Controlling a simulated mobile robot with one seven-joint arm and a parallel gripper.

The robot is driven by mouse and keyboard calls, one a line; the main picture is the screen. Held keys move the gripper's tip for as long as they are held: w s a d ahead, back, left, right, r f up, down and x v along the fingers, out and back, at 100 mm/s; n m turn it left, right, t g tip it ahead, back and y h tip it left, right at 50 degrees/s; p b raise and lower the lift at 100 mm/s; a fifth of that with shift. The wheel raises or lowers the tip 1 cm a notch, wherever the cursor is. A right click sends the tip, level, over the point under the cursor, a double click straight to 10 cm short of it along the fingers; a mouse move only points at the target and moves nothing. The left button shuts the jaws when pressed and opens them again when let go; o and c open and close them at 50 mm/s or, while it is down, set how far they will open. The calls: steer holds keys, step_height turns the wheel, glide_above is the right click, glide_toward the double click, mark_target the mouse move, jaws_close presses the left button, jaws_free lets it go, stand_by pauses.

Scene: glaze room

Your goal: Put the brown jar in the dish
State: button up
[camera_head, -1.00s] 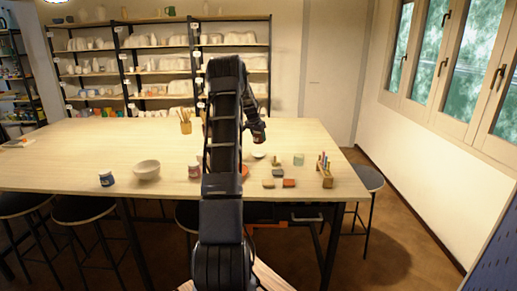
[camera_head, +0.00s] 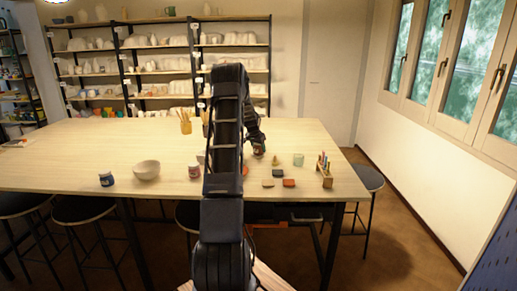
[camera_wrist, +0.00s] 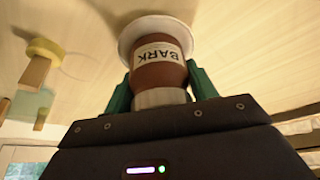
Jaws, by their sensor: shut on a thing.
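The brown jar (camera_wrist: 160,72) has a white label reading BARK and a white lid. In the wrist view it is between the green fingers of my gripper (camera_wrist: 162,84), which is shut on it. The white dish (camera_wrist: 127,38) shows as a pale rim just past the jar's base. The jar is over or in the dish; I cannot tell whether it touches the dish floor. In the head view my gripper (camera_head: 256,138) is low over the table's right half, with the jar (camera_head: 258,151) beneath it. The dish is mostly hidden there.
The far left is mostly clear.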

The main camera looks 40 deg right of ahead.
steer(key=shift+f, duration=0.45)
steer(key=o, duration=1.2)
steer(key=shift+c, duration=0.2)
steer(key=shift+r, duration=0.1)
steer(key=shift+r, duration=0.2)
steer(key=v, duration=1.2)
steer(key=shift+r, duration=0.3)
